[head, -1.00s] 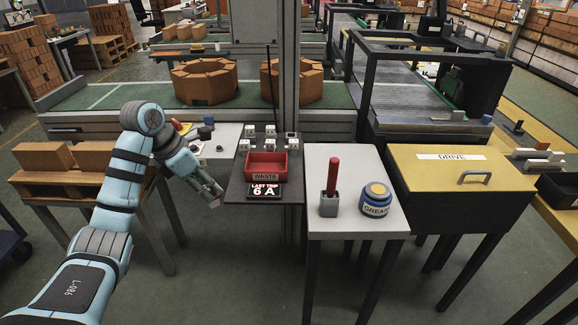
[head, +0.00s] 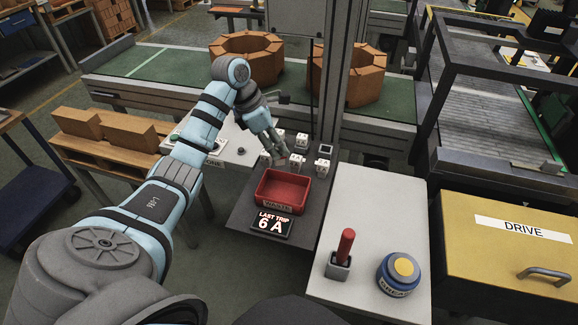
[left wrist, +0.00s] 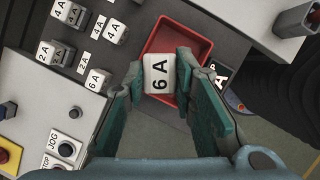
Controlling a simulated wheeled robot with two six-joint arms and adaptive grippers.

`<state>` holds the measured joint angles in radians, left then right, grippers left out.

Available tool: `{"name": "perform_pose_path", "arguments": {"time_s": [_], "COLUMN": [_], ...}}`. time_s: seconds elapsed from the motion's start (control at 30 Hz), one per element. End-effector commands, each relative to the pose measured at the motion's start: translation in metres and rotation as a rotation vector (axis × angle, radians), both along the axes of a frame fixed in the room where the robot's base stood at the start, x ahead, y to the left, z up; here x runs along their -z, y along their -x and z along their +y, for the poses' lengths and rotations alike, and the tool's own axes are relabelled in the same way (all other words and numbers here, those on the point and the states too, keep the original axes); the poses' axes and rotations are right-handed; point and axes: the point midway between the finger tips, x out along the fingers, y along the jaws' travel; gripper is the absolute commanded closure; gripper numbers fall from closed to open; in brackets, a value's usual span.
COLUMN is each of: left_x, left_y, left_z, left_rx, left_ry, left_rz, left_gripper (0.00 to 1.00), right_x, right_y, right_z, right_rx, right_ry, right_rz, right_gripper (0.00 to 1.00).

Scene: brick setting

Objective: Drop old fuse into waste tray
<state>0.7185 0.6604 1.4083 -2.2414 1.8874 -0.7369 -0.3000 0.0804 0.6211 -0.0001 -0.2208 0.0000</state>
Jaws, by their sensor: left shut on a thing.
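My left gripper (head: 284,156) is shut on a white fuse marked 6 A, which shows clearly between the green fingers in the left wrist view (left wrist: 159,75). In the head view I cannot clearly tell the held fuse from the white blocks behind it. The red waste tray (head: 278,204) stands on the dark table, just in front of the fingertips. In the left wrist view the fuse overlaps part of the tray (left wrist: 208,42); its height above it is unclear. My right gripper is not in view.
Several white fuses (left wrist: 115,31) with rating labels stand behind the tray. A trip display (head: 272,224) reading 6 A lies in front of it. A red-handled tool (head: 345,246) and grease tub (head: 398,273) stand on the right table. JOG and STOP buttons (left wrist: 68,143) are nearby.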

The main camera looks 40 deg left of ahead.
Motion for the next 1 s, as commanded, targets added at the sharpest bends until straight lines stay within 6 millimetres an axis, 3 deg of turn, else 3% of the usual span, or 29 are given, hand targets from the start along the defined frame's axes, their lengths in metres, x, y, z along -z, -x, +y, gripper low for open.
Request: {"name": "perform_pose_path", "arguments": {"time_s": [0.03, 0.07, 0.27, 0.5, 0.8, 0.83, 0.93, 1.0], "left_x": [-0.015, -0.013, 0.018, 0.055, 0.055, 0.055, 0.055, 0.055], "left_y": [0.000, 0.000, -0.001, -0.001, -0.001, -0.001, -0.001, -0.001], "left_z": [0.000, 0.000, 0.000, 0.000, 0.000, 0.000, 0.000, 0.000], "left_rx": [0.018, 0.027, 0.039, 0.039, 0.039, 0.039, 0.038, 0.038], "left_ry": [0.002, 0.003, 0.001, 0.001, 0.001, 0.001, 0.001, 0.001], "left_rz": [0.005, 0.005, 0.004, 0.004, 0.003, 0.003, 0.003, 0.003], "left_gripper": [1.00, 1.00, 1.00, 1.00, 1.00, 0.71, 0.55, 0.52], "right_x": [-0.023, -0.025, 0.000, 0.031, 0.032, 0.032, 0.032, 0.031], "right_y": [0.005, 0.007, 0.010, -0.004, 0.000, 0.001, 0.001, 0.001], "right_z": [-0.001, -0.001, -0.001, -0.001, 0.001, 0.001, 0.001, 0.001], "right_rx": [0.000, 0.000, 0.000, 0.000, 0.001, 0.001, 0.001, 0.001], "right_ry": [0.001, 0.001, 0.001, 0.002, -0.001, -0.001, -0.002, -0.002], "right_rz": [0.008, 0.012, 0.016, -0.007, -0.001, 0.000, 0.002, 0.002], "right_gripper": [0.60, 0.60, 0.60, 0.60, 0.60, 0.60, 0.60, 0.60]}}
